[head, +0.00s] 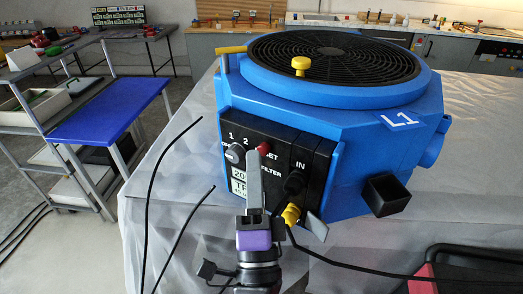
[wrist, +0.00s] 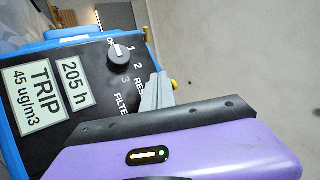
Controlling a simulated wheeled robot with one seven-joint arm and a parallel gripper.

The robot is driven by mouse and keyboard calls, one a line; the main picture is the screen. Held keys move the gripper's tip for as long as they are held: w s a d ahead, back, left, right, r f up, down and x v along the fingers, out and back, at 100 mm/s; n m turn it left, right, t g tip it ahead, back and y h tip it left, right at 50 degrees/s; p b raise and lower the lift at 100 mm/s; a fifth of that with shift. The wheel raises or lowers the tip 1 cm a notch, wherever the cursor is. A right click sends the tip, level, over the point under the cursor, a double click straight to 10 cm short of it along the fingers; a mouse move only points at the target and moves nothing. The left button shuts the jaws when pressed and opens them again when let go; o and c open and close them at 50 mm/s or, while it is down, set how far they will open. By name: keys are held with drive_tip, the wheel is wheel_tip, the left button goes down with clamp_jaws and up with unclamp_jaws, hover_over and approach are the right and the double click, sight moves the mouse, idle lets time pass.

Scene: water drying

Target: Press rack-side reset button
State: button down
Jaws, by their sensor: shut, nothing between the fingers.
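The blue air-drying machine (head: 330,165) stands on a covered table, with a black control panel (head: 236,130) on its left-front face. A red button (head: 263,148) sits on the panel beside partly covered lettering ending in "ET". My gripper (head: 254,158) is shut and empty, its fingertips pointing up just below and left of the red button. I cannot tell whether they touch it. In the wrist view my fingers (wrist: 157,92) cover the area below the "RES" lettering, and the red button is hidden. A grey knob (head: 235,153) is close to the left; it also shows in the wrist view (wrist: 119,58).
The panel labels (wrist: 42,94) read "205 h" and "TRIP 45 ug/m3". A black inlet (head: 294,183) and yellow connector (head: 291,214) lie right of my gripper. A rack with a blue shelf (head: 115,108) stands further left.

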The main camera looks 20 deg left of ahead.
drive_tip(key=shift+w+d, duration=0.1)
drive_tip(key=shift+w, duration=0.4)
idle(0.8)
drive_tip(key=shift+s, duration=0.1)
drive_tip(key=shift+s+p, duration=0.35)
drive_tip(key=shift+s, duration=0.5)
drive_tip(key=shift+s+a+p, duration=0.2)
drive_tip(key=shift+s+p, duration=0.15)
drive_tip(key=shift+s, duration=0.45)
drive_tip(key=shift+s+a+p, duration=0.2)
drive_tip(key=shift+s+p, duration=0.15)
drive_tip(key=shift+s, duration=0.5)
drive_tip(key=shift+s+a+p, duration=0.2)
drive_tip(key=shift+s+p, duration=0.15)
drive_tip(key=shift+s, duration=0.45)
